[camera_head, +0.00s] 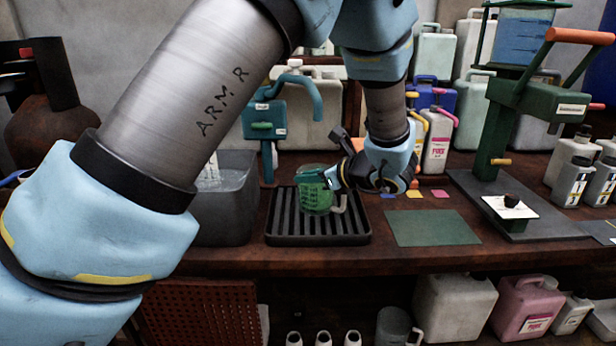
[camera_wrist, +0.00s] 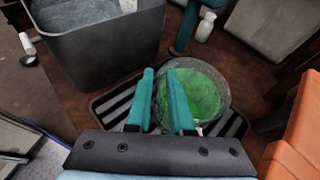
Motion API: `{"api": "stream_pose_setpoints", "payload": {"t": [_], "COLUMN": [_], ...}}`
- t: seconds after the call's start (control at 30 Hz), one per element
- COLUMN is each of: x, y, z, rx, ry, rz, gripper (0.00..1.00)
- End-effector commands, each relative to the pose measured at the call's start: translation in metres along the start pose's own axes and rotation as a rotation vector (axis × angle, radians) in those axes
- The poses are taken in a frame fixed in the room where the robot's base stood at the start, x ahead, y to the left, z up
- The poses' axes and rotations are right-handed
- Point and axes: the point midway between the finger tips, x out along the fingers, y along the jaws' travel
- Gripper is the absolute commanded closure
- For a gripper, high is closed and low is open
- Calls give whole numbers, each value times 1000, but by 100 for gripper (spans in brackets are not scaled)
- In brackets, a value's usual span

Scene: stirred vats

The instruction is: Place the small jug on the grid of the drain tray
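The small jug (camera_head: 315,197) is clear, with green liquid in it. It stands upright on the dark slatted grid of the drain tray (camera_head: 290,240), its handle to the right in the head view. In the wrist view the jug (camera_wrist: 212,92) is seen from above, partly behind my right-hand finger. My gripper (camera_head: 335,178) is at the jug's upper right side. In the wrist view the teal fingers of my gripper (camera_wrist: 160,78) are apart with a gap between them. One finger overlaps the jug's edge; whether it touches is unclear.
A grey open tub (camera_head: 225,205) stands left of the tray. A teal stand (camera_head: 268,125) is behind it. A green mat (camera_head: 432,228) lies to the right, then a green press-like stand (camera_head: 505,120). Several bottles and canisters line the back and right.

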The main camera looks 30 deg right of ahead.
Motion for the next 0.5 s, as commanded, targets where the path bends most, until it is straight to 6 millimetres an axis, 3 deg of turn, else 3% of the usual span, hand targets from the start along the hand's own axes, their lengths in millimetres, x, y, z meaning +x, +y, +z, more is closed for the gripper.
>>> {"api": "stream_pose_setpoints", "payload": {"t": [0.1,0.37,0.5], "x": [0,-1,-13], "y": [0,0,-1], "z": [0,2,2], "rx": [0,-1,-1], "ry": [0,0,1], "rz": [0,0,-4], "gripper": [67,67,67]}}
